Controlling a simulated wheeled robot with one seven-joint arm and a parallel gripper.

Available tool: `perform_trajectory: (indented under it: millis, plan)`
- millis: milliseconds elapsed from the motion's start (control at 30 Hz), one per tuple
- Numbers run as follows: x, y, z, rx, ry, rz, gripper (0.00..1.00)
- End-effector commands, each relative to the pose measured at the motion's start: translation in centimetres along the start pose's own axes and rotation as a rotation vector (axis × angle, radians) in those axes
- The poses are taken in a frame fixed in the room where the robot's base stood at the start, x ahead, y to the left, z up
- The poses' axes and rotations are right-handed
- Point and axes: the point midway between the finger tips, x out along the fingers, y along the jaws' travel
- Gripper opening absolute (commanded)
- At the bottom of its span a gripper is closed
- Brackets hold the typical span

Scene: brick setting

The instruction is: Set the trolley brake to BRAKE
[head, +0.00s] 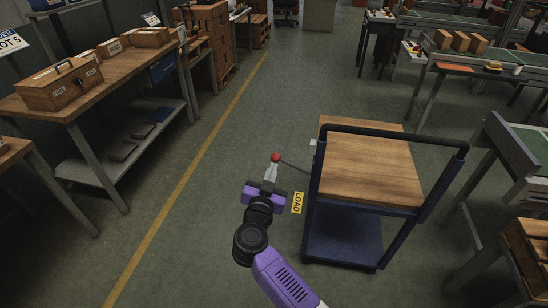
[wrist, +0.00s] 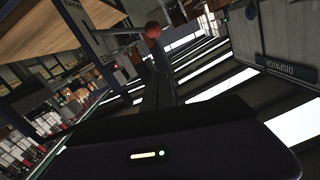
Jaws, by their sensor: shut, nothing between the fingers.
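The trolley (head: 370,170) has a wooden top and a dark blue frame. Its brake lever (head: 294,165) is a thin rod reaching out from the trolley's left side, with a red ball knob (head: 276,157) at its end. The knob also shows in the wrist view (wrist: 153,29), just past the fingertips. A yellow LOAD label (head: 297,203) is beside the trolley's near left post; no BRAKE label is readable. My gripper (head: 272,168) is shut and empty, right at the knob. I cannot tell whether the fingers touch it.
A wooden workbench (head: 105,82) with boxes stands at the left, beyond a yellow floor line (head: 188,168). Other benches (head: 505,150) stand close to the trolley's right. The floor (head: 225,125) between the line and the trolley is clear.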

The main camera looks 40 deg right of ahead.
Motion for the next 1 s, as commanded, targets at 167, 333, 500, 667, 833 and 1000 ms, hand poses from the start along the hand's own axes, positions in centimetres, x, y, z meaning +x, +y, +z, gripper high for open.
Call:
perform_trajectory:
  millis: [167,333,500,667,833,1000]
  plan:
    - [0.0,0.0,0.0,0.001,0.001,-0.001,0.00]
    - [1.0,0.0,-0.1,0.002,0.002,-0.001,0.00]
    - [3.7,0.1,-0.1,0.002,0.003,0.003,0.00]
    - [6.9,0.1,0.0,0.003,0.003,0.002,0.00]
    - [10.2,0.1,0.0,0.003,0.002,0.002,0.00]
    - [10.7,0.1,2.6,-0.001,0.001,-0.001,0.00]
